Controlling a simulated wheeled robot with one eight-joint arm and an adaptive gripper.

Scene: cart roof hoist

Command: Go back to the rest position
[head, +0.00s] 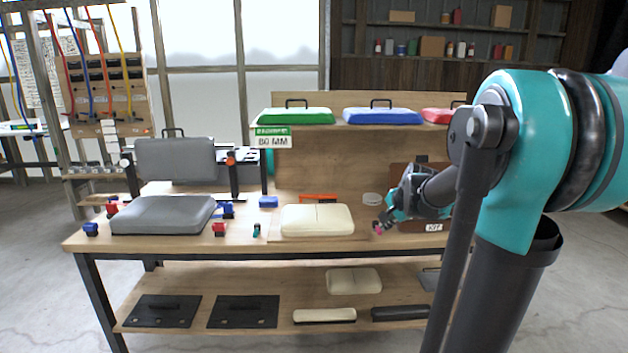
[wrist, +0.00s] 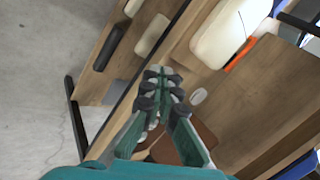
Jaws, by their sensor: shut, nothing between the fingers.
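My gripper (head: 381,226) is in front of the right part of the workbench, at the end of my teal arm, just right of a cream pad (head: 317,220). In the wrist view my gripper (wrist: 160,76) shows its fingertips together with nothing between them. The cream pad lies on the wooden bench top (head: 260,242), apart from the fingers, and also shows at the top of the wrist view (wrist: 228,32). My upper arm hides the right end of the bench in the head view.
A grey pad (head: 163,214) lies at the bench's left, before an upright grey panel (head: 175,160). Green (head: 295,116), blue (head: 382,116) and red (head: 437,115) pads sit on a raised shelf. The lower shelf holds black plates (head: 162,310) and more pads (head: 353,281). Floor in front is clear.

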